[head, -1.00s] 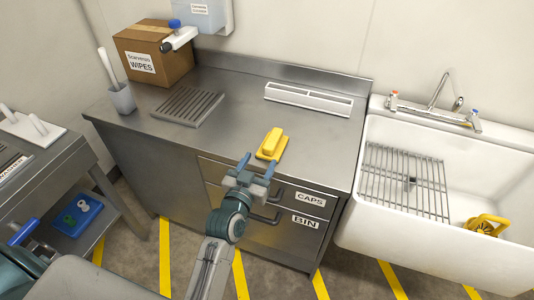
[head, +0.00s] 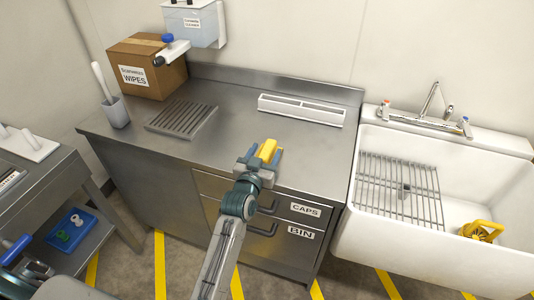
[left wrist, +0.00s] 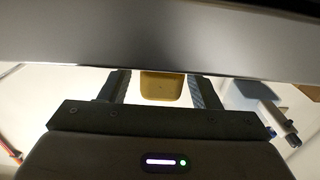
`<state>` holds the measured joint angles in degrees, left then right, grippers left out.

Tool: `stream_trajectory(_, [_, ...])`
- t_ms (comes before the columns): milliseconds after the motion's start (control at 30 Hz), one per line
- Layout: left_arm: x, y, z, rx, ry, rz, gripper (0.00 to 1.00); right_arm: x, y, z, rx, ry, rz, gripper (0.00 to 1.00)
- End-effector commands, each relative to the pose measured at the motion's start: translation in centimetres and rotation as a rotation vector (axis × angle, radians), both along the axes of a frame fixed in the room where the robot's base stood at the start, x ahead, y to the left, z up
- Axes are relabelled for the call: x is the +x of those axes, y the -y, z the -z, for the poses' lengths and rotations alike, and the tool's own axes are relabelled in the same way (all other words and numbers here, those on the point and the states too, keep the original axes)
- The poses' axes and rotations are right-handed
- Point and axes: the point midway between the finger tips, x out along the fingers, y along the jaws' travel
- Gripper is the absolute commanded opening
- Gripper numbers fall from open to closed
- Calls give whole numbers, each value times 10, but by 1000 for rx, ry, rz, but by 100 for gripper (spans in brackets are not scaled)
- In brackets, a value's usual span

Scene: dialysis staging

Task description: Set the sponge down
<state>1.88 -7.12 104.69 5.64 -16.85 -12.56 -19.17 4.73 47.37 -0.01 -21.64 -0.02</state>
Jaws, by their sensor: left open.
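The yellow sponge (head: 268,149) lies on the steel counter (head: 235,130) near its front edge. My left gripper (head: 265,155) reaches in from the front, its blue fingers on either side of the sponge. The fingers are open. In the left wrist view the sponge (left wrist: 162,87) shows between the two fingers, with a gap on the left and a thin one on the right. The gripper hides the near end of the sponge in the head view. My right gripper is not seen.
A slatted drain plate (head: 181,120), a wipes box (head: 147,68) and a white slotted tray (head: 301,109) stand farther back. A white sink (head: 440,250) with a wire rack (head: 398,188) is at the right. The counter around the sponge is clear.

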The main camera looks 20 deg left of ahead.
Motion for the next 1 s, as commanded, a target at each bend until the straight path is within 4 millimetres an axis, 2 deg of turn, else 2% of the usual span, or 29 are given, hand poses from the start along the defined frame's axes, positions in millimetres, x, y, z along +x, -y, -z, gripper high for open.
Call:
stream_trajectory(33, [8,0,-2,0,0,0,56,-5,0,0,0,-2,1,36])
stream_trajectory(133, [18,0,-1,0,0,0,56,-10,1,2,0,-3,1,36])
stream_trajectory(400, [20,1,0,-1,0,0,56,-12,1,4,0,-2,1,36])
stream_trajectory(467, [20,1,0,-1,0,0,47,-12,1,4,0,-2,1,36])
stream_trajectory(633, [20,1,0,-1,-1,0,13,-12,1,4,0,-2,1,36])
stream_trajectory(700, [20,1,0,-1,0,0,5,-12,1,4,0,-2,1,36])
stream_trajectory(1000, [21,0,-2,-1,0,0,5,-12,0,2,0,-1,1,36])
